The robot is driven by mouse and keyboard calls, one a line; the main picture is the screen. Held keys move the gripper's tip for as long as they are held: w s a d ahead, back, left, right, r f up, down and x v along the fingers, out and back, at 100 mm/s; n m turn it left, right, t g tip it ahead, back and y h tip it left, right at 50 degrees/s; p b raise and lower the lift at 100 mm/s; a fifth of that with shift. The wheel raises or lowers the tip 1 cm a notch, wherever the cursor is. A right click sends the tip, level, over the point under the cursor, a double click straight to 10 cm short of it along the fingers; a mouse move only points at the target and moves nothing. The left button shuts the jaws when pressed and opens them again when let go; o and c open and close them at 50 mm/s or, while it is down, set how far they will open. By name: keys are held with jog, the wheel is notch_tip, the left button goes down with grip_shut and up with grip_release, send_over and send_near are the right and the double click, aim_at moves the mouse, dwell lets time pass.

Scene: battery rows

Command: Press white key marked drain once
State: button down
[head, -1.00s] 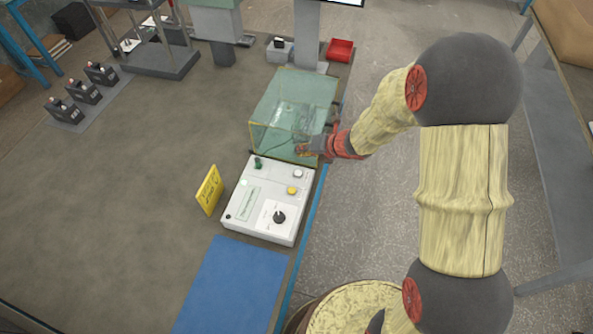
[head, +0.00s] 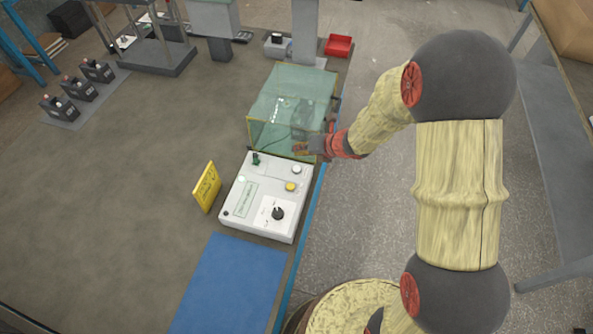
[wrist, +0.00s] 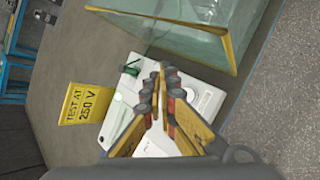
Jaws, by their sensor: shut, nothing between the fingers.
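The white control box (head: 236,209) lies on the bench in the head view. A white round key (head: 297,170) sits near its upper right corner, with a yellow key (head: 291,187) just below it. A green switch (head: 256,159), a black rotary knob (head: 278,213) and a small display (head: 245,198) are also on it. Key lettering is too small to read. My gripper (head: 299,149) is shut and empty, above the box's far edge beside the glass case. In the wrist view my gripper (wrist: 160,72) covers part of the box; the white key (wrist: 205,97) shows right of the fingers.
A clear glass case (head: 275,105) with yellow edges stands directly behind the box. A yellow sign (head: 207,187) reading "TEST AT 250 V" stands left of it. A blue mat (head: 232,285) lies in front. The bench to the left is mostly clear.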

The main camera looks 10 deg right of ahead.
aim_at(298, 167)
jog(key=shift+f+b, duration=2.35)
jog(key=shift+f, duration=0.85)
jog(key=shift+f+b, duration=0.4)
jog(key=shift+b, duration=0.05)
jog(key=shift+f+b, duration=0.4)
jog(key=shift+r, duration=0.15)
jog(key=shift+r+p, duration=0.6)
jog(key=shift+r, duration=0.1)
notch_tip(298, 167, up, 5)
jog(key=p, duration=0.4)
